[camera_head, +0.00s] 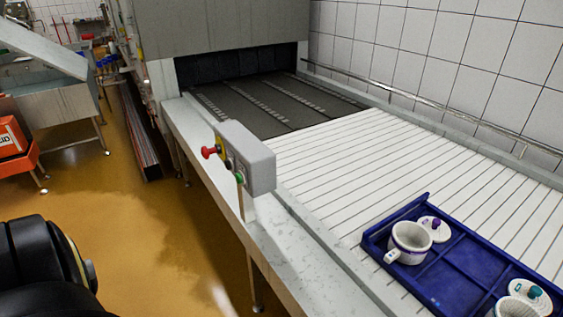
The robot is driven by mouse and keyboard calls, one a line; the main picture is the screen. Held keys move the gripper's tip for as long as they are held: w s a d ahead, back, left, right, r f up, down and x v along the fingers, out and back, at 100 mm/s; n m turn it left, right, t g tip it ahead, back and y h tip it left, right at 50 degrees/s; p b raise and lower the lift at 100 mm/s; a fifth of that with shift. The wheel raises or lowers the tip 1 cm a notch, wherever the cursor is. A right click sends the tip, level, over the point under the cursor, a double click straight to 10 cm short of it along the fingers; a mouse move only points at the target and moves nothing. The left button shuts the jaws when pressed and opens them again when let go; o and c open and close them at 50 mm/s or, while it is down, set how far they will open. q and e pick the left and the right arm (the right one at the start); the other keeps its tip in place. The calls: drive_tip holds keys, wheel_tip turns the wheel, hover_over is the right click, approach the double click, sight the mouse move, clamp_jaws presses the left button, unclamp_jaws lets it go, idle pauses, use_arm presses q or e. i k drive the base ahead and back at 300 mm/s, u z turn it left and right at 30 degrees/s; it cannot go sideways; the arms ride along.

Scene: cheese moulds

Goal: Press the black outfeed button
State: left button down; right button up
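A grey control box (245,157) stands on a thin post at the near edge of the conveyor. Its left-facing side carries a red mushroom button (209,152) on a yellow base and a green button (239,178) lower down. A small dark spot (229,165) between them may be the black button; it is too small to tell. A black rounded part of my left arm fills the lower left corner. Neither gripper shows, and nothing of mine touches the box.
The conveyor has white slats (350,150) and runs into a dark opening under a grey hood (215,25). A blue tray (455,280) with white moulds and lids sits on the slats at lower right. An orange crate (18,150) stands at left. The yellow-brown floor (130,230) before the conveyor is clear.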

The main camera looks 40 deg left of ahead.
sight(228, 164)
drive_tip(key=z, duration=0.2)
drive_tip(key=k, duration=0.4)
drive_tip(key=u, duration=0.95)
drive_tip(key=i, duration=0.5)
drive_tip(key=u, duration=0.05)
